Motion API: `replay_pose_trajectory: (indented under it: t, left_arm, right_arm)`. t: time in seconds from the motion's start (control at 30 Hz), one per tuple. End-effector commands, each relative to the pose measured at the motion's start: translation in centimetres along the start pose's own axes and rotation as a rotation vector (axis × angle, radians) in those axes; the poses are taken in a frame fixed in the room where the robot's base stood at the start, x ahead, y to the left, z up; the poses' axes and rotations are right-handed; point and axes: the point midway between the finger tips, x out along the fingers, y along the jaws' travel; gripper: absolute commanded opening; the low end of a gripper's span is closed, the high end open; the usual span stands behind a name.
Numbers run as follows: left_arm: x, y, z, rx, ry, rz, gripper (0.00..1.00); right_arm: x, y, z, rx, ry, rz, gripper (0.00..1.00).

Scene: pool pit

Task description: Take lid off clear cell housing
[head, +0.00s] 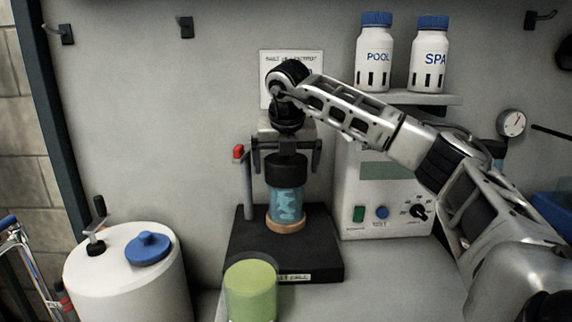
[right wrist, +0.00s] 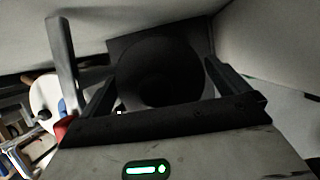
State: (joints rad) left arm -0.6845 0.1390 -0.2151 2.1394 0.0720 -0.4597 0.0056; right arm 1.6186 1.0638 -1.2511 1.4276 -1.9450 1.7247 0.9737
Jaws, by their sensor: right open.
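The clear cell housing (head: 287,204), a see-through cylinder with blue content, stands upright on a tan ring on a black base (head: 317,262). Its black lid (head: 287,172) sits on top. My right gripper (head: 287,160) points down over the lid, with one finger on each side of it. The fingers are open, and gaps show between them and the lid. In the right wrist view the lid (right wrist: 160,72) is a dark disc between the two spread fingers. My left gripper is not in view.
A post with a red knob (head: 238,152) rises close left of the gripper. A grey control box (head: 385,195) stands behind right. A green-filled jar (head: 250,290) is in front, and a white tank (head: 130,285) with a blue cap is left. Two white bottles stand on a shelf (head: 425,98).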

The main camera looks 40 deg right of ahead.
Motion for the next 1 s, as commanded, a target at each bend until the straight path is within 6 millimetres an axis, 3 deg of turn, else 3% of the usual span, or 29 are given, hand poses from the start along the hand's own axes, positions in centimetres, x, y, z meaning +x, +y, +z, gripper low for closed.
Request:
replay_pose_trajectory:
  t: [0.3, 0.43, 0.47, 0.83, 1.0]
  left_arm:
    - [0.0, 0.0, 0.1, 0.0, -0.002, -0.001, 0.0]
    - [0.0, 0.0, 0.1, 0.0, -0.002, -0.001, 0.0]
    - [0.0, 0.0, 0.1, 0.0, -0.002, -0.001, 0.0]
    - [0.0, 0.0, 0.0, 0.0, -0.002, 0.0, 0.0]
    - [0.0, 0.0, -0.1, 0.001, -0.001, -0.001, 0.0]
  right_arm:
    - [0.6, 0.0, 0.0, 0.0, -0.001, 0.001, 1.0]
    - [0.6, 0.0, 0.0, 0.0, -0.001, 0.001, 0.64]
    - [0.6, 0.0, 0.0, 0.0, -0.001, 0.001, 0.62]
    - [0.2, 0.0, 0.2, 0.0, -0.002, 0.002, 0.62]
    - [-1.4, 0.1, 0.9, 0.0, -0.004, 0.004, 0.62]
